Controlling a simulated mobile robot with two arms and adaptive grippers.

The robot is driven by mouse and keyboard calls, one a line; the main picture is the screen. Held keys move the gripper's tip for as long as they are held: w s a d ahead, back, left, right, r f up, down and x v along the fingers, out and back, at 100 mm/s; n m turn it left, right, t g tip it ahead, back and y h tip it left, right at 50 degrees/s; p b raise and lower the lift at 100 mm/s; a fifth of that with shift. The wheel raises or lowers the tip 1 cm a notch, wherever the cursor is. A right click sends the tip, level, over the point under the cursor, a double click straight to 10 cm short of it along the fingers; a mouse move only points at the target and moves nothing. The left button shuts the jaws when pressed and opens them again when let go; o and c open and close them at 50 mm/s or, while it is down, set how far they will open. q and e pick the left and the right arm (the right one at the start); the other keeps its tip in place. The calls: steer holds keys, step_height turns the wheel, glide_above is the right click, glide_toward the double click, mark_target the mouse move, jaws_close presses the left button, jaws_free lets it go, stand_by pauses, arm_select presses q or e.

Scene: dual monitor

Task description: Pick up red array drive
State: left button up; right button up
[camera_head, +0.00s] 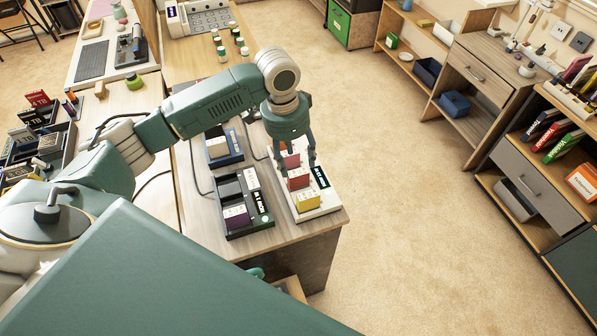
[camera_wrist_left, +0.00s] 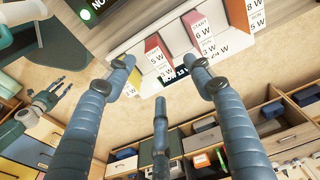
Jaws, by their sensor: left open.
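A white array tray (camera_head: 322,208) stands on the desk near its right edge. I cannot tell whether any finger touches a drive. My right gripper (camera_wrist_left: 48,100) shows at the left of the wrist view with its fingers apart.
A black tray (camera_head: 262,222) with a purple drive (camera_head: 236,216) stands just left of the white tray. A blue-based holder (camera_head: 224,150) is behind it. Cables lie on the desk. Shelves (camera_head: 520,160) line the right side, with free floor between.

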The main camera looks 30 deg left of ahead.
mark_target(298, 174)
arm_select(q)
steer(key=f, duration=0.3)
steer(key=shift+s+d+f, duration=0.15)
steer(key=shift+s+d, duration=0.05)
steer(key=shift+d, duration=0.15)
steer(key=shift+f, duration=0.25)
steer(key=f, duration=0.1)
steer(key=f+p, duration=0.1)
steer(key=f, duration=0.2)
steer(key=shift+w+d+f+p, duration=0.2)
steer(key=shift+w+p, duration=0.1)
steer(key=shift+f, duration=0.4)
steer(key=shift+c, duration=0.8)
steer(key=c, duration=1.1)
arm_select(e)
steer(key=s, duration=0.1)
steer(key=s+d+r, duration=0.1)
steer(key=s, duration=0.1)
steer(key=shift+s+d+r, duration=0.15)
steer(key=shift+r, duration=0.1)
